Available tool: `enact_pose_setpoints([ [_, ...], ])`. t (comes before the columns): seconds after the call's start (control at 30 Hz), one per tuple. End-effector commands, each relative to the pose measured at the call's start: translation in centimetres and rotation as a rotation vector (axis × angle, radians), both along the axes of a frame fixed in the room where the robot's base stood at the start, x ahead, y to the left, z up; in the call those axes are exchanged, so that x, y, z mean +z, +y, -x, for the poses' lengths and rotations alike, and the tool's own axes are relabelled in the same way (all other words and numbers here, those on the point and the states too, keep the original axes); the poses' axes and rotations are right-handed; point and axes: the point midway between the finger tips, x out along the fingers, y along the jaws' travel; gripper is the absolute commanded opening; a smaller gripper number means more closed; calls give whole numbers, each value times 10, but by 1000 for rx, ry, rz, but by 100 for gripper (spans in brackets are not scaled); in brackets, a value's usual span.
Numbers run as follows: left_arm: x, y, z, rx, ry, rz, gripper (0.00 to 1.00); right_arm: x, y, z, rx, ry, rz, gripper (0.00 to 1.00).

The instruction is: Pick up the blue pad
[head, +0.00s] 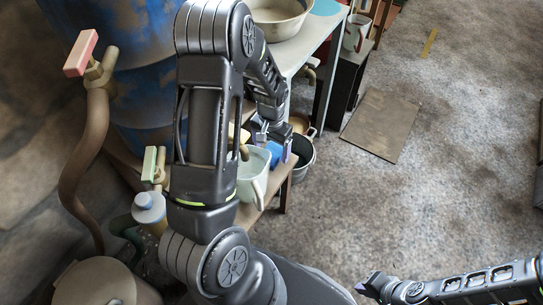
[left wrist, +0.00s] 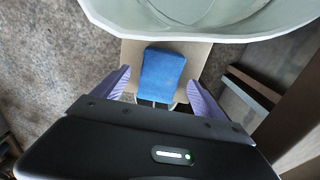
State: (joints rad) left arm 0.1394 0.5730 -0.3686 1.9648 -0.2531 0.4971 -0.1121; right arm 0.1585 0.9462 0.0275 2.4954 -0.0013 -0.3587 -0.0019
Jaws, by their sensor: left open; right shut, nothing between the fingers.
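The blue pad (left wrist: 162,75) is in the middle of the left wrist view, on a light board. It also shows in the head view as a small blue patch (head: 274,153), partly hidden by my gripper. My left gripper (left wrist: 158,82) is open, with one purple finger to each side of the pad and clear gaps between. In the head view the left gripper (head: 276,142) is at the small shelf. My right gripper (head: 370,286) is shut and empty at the bottom, far from the pad.
A dark bucket (head: 300,160) is right of the shelf. A white table (head: 318,33) with a bowl (head: 277,20) is behind. Open floor lies at right.

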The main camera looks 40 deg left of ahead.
Motion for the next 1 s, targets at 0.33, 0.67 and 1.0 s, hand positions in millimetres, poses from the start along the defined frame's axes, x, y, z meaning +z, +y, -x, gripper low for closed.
enact_pose_setpoints([
  [0.33, -23, 0, -1, 0, -1, 0, 82, -6, 0, 0, -1, 0, 0, 0],
  [0.67, -23, 0, -1, 0, -1, 0, 82, -6, 0, 0, -1, 0, 0, 0],
  [1.0, -23, 0, -1, -1, -1, 0, 65, -6, 0, 0, -1, 0, 0, 0],
])
